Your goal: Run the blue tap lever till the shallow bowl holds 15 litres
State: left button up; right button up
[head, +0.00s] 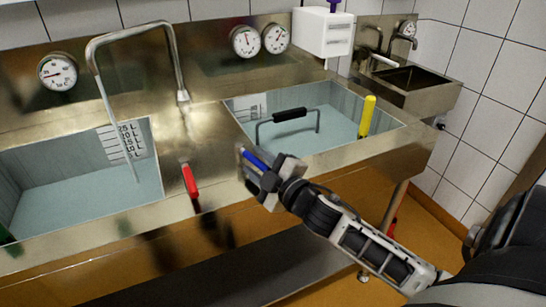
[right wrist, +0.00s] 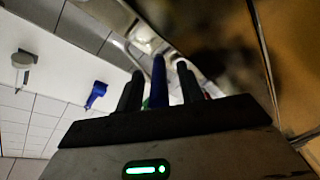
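The blue tap lever (head: 257,154) sticks out at the front of the steel counter. My right gripper (head: 262,168) is around it. In the right wrist view the blue lever (right wrist: 158,82) stands between the two dark fingers (right wrist: 158,90), with narrow gaps on both sides, so the gripper looks open. The left basin (head: 85,222) holds water, and a thin stream falls into it from the curved spout (head: 130,32). Its litre scale (head: 121,142) shows marks up to 25 L. The water stands near the lower marks; the exact reading is unclear. My left gripper is out of view.
A red lever (head: 190,182) is left of my right gripper. The right basin (head: 405,125) also holds water, with a black-gripped handle (head: 290,114) and a yellow object (head: 367,115). Gauges (head: 58,71) line the back panel. A white box (head: 322,33) and small sink (head: 415,84) are behind.

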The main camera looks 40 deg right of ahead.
jog(key=s+b, duration=0.2)
jog(key=s, duration=1.3)
jog(key=shift+s+d, duration=0.3)
jog(key=shift+s, duration=0.05)
